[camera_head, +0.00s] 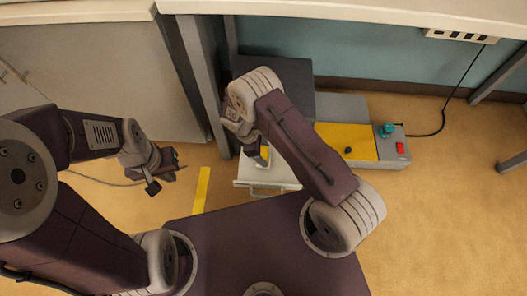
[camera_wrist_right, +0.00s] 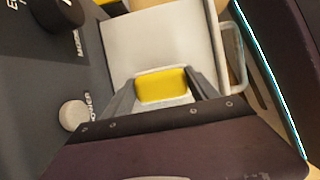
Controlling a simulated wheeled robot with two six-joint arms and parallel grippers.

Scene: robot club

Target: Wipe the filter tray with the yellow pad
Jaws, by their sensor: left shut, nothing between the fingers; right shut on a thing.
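The filter tray (camera_head: 277,174) is pale, open-topped and pulled out, with a handle at its front, in the middle of the head view. Its light floor (camera_wrist_right: 165,40) fills the upper middle of the right wrist view. My right gripper (camera_head: 259,157) is over the tray, shut on the yellow pad (camera_head: 265,153). The pad (camera_wrist_right: 162,86) shows between the fingers in the right wrist view, low over or on the tray floor; I cannot tell if it touches. My left gripper (camera_head: 165,180) is shut and empty, left of the tray, above the floor.
A dark panel (camera_wrist_right: 75,95) with knobs lies beside the tray. A grey and yellow unit (camera_head: 345,142) with a teal knob and a red button stands to the right. A yellow strip (camera_head: 202,190) marks the floor. A bench (camera_head: 380,12) runs along the back.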

